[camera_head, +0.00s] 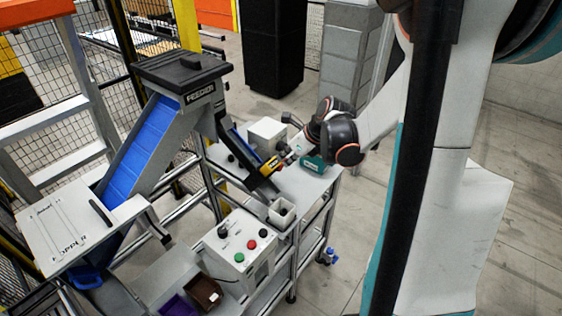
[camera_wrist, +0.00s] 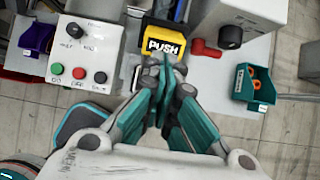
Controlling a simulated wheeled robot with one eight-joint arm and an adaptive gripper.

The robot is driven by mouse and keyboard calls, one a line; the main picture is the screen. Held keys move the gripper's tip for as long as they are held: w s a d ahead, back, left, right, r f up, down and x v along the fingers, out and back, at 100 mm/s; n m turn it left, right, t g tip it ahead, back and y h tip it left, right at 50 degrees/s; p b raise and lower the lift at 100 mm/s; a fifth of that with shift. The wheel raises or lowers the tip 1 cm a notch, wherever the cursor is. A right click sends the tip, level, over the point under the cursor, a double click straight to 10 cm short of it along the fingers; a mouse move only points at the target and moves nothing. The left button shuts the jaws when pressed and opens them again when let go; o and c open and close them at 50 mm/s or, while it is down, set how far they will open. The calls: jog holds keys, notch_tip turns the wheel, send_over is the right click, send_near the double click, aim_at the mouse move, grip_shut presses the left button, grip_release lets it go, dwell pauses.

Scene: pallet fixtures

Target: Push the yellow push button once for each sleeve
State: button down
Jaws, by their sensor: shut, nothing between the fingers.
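The yellow push button (camera_wrist: 165,42), marked PUSH, lies just ahead of my fingertips in the wrist view. It also shows in the head view (camera_head: 270,165) at the lower end of the feeder chute. My gripper (camera_wrist: 172,67) is shut and empty, its fingertips overlapping the button's lower edge in the wrist view. I cannot tell whether they touch it. In the head view my gripper (camera_head: 287,158) is beside the button. A teal bin (camera_wrist: 242,87) to the right holds orange rings, which may be sleeves; I cannot tell.
A control box (camera_wrist: 85,52) with green, red and black buttons and a knob stands left. A square white cup (camera_head: 282,222) is at the chute's end. A grey box (camera_head: 267,130) and red part (camera_wrist: 205,48) are close to the button. Purple and brown bins (camera_head: 205,291) sit front left.

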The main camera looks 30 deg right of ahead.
jog(key=v, duration=0.7)
jog(key=shift+w+d, duration=0.1)
dwell(0.9)
